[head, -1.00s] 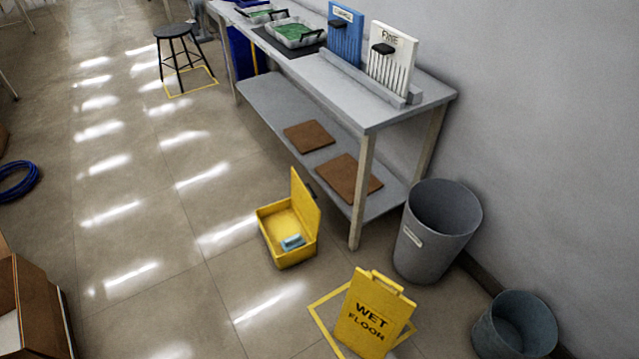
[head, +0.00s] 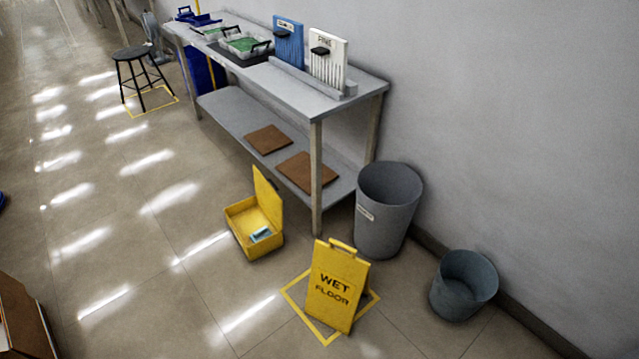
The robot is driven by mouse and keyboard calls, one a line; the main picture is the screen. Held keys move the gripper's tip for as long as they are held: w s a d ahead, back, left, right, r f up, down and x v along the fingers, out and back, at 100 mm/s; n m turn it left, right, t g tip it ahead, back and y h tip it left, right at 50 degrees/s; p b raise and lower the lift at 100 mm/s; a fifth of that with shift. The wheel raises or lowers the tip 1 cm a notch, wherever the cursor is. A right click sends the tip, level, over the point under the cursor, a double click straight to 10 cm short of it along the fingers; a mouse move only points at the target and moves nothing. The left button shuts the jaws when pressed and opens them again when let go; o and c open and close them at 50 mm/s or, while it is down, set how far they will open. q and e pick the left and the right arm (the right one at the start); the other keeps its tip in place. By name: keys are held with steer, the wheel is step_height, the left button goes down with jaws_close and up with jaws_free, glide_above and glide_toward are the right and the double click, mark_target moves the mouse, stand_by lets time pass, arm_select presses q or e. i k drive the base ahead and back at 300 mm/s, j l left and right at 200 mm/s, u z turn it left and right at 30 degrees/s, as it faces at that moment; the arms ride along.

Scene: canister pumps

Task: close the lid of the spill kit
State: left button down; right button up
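The spill kit (head: 243,240) is a yellow box on the floor, left of the table's near leg. Its yellow lid (head: 267,198) stands up, open, on the side toward the table. Neither of my grippers shows in the head view.
A yellow wet floor sign (head: 336,290) stands in a yellow floor outline in front of the kit. A grey bin (head: 385,215) and a smaller bucket (head: 463,288) stand by the wall. The grey table (head: 318,103) stands behind. Floor left of the kit is clear.

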mark_target(269, 196)
steer(key=z, duration=2.2)
steer(key=j+z, duration=0.1)
steer(key=j, duration=0.35)
steer(key=k+j, duration=0.15)
steer(key=j, duration=0.25)
steer(key=k+j+z, duration=0.15)
steer(key=j, duration=0.25)
steer(key=j+z, duration=0.1)
steer(key=j, duration=0.35)
steer(key=k+j+z, duration=0.1)
steer(key=j, duration=0.3)
steer(key=k+j, duration=0.2)
steer(key=j, duration=0.2)
steer(key=i+z, duration=0.05)
